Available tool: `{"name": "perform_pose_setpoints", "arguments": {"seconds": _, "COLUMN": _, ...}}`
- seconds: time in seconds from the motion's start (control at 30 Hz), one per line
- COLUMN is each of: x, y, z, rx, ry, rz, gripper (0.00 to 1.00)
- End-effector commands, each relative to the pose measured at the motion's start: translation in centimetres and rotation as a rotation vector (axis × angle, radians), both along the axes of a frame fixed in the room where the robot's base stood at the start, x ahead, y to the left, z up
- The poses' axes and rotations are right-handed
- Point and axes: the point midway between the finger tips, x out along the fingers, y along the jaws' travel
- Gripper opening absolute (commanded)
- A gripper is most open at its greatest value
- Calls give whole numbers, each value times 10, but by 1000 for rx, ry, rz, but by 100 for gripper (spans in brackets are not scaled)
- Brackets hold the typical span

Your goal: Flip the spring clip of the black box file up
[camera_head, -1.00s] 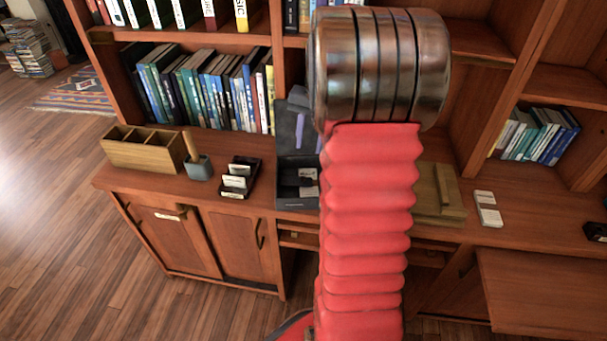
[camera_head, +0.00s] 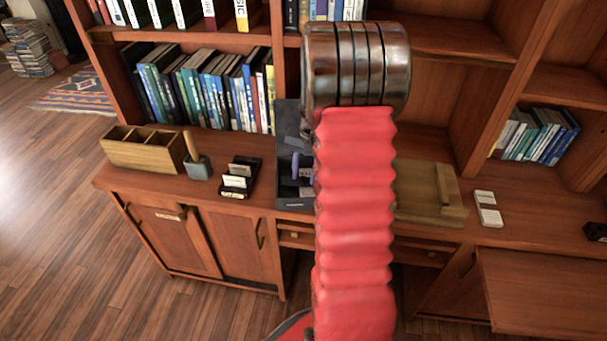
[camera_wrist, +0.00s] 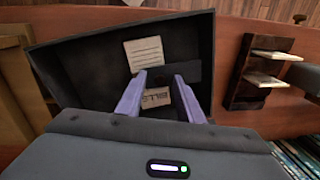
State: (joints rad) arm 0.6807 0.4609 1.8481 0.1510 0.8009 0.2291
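The black box file (camera_head: 293,205) stands open on the counter, partly hidden behind my arm in the head view. In the wrist view the box file (camera_wrist: 85,72) fills the middle, with a pale lined card (camera_wrist: 145,54) and a lettered label (camera_wrist: 156,98) inside. A dark bar (camera_wrist: 192,71), apparently the spring clip, lies by my fingertips; whether it is down or raised is hard to tell. My gripper (camera_wrist: 160,76) has its two purple fingers apart, reaching into the box at the bar. One purple finger also shows in the head view (camera_head: 295,165). No firm grasp is visible.
A card holder (camera_head: 240,178), a grey cup (camera_head: 198,168) and a wooden organiser (camera_head: 143,150) stand left of the box. A wooden board (camera_head: 425,192) lies to its right. Shelved books (camera_head: 205,88) are behind. Bare counter lies in front of the organiser.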

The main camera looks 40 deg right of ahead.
Motion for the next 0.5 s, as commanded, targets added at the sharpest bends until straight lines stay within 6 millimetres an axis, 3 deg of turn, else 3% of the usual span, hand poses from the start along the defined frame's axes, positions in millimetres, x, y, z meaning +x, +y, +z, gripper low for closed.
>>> {"name": "perform_pose_setpoints", "arguments": {"seconds": 0.3, "x": 0, "y": 0, "z": -2, "rx": 0, "ry": 0, "rz": 0, "gripper": 33}}
{"name": "perform_pose_setpoints", "arguments": {"seconds": 0.5, "x": 0, "y": 0, "z": -2, "rx": 0, "ry": 0, "rz": 0, "gripper": 19}}
